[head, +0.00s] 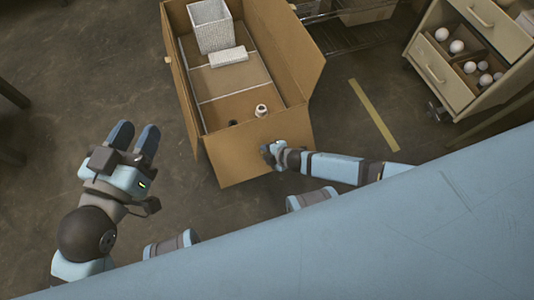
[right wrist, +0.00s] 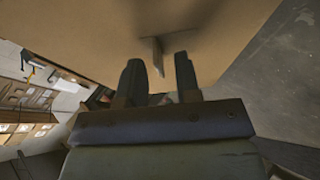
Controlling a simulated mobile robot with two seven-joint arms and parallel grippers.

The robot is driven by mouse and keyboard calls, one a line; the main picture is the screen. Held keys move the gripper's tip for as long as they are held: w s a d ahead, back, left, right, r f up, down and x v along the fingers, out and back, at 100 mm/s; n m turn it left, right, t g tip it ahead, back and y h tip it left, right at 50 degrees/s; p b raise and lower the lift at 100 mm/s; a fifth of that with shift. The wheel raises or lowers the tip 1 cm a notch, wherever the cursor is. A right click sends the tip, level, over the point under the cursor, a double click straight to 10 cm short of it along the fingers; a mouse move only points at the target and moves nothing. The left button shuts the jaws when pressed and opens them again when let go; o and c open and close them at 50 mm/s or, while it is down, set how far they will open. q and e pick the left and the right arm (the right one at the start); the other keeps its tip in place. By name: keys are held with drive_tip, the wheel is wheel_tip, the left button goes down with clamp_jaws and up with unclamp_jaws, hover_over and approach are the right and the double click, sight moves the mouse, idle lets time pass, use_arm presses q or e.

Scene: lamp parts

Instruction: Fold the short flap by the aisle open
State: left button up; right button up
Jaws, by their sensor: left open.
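An open cardboard box (head: 193,75) stands in the upper middle of the head view. Its near short flap (head: 235,160) is a broad cardboard panel sloping outward from the box's near rim, toward me. My right gripper (head: 268,153) is at this panel's right part. In the right wrist view, cardboard (right wrist: 90,30) fills the top, and a small tab (right wrist: 156,57) sticks down from it between the fingertips. The fingers of my right gripper (right wrist: 160,72) are spread, with gaps beside the tab. My left gripper (head: 134,138) is open and empty, left of the box.
Inside the box are a white textured shade (head: 212,27), a white block (head: 228,57) and a small white part (head: 261,110). A long flap (head: 290,45) stands along the right side. A drawer cabinet (head: 440,75) with white bulbs is at upper right. Floor is clear left of the box.

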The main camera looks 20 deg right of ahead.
drive_tip(key=shift+w, duration=0.1)
drive_tip(key=shift+c, duration=0.2)
clamp_jaws()
drive_tip(key=shift+r+p, duration=0.1)
drive_tip(key=shift+p, duration=0.2)
idle(0.3)
